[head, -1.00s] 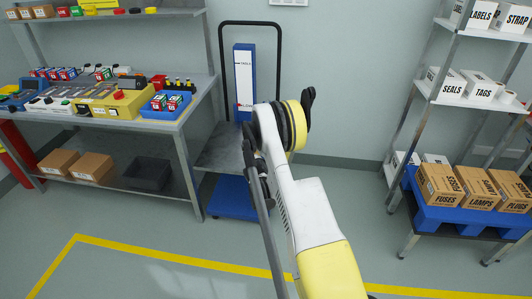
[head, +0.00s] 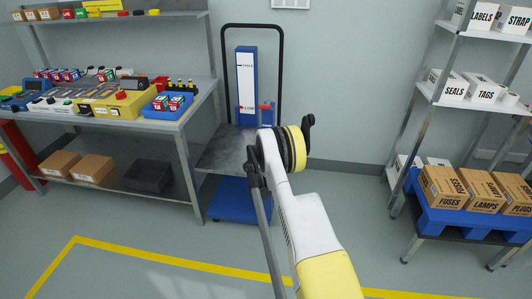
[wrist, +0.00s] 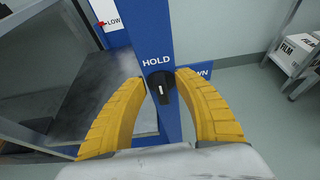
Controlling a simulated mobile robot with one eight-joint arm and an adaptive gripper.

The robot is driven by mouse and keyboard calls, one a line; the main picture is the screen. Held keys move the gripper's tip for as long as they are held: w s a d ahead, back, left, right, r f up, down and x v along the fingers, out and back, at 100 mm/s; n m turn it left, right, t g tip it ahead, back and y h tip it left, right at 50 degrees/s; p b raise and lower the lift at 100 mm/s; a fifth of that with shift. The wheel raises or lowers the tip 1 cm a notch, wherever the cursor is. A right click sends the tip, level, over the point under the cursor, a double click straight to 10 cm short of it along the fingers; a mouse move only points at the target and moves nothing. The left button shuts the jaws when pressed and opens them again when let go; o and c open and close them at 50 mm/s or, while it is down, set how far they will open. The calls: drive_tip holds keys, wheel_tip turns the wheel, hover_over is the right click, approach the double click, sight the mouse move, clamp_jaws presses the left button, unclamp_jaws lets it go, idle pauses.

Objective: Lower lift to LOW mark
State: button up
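The lift stands against the wall in the head view, with a grey platform (head: 222,150) and a blue column with a white scale panel (head: 246,82). A red pointer (head: 241,107) is at or very near the LOW mark; it also shows beside LOW in the wrist view (wrist: 102,23). A black knob (wrist: 161,88) with a white line sits on a blue post (wrist: 150,40) under the word HOLD. Its line looks roughly upright, towards HOLD. My gripper (wrist: 160,79) is open, its yellow fingers either side of the knob; contact is unclear. My arm hides the gripper in the head view.
A sign ending in "WN" (wrist: 198,70) is partly hidden behind the right finger. A workbench (head: 190,120) with devices stands left of the lift. A shelf rack (head: 431,95) with boxes stands right. Open floor with a yellow line (head: 170,260) lies in front.

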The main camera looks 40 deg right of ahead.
clamp_jaws()
drive_tip(key=shift+d, duration=0.1)
idle(0.4)
drive_tip(key=shift+s+d+m+t+y, duration=0.2)
drive_tip(key=shift+m+t+y, duration=0.4)
drive_tip(key=shift+m, duration=0.5)
drive_tip(key=m+t, duration=0.1)
drive_tip(key=m, duration=0.1)
drive_tip(key=m+t+y, duration=0.1)
drive_tip(key=m, duration=0.2)
drive_tip(key=s+f+m+t, duration=0.1)
drive_tip(key=m+t, duration=0.1)
drive_tip(key=shift+d+f, duration=0.1)
drive_tip(key=shift+d, duration=0.25)
drive_tip(key=shift+m+y, duration=0.3)
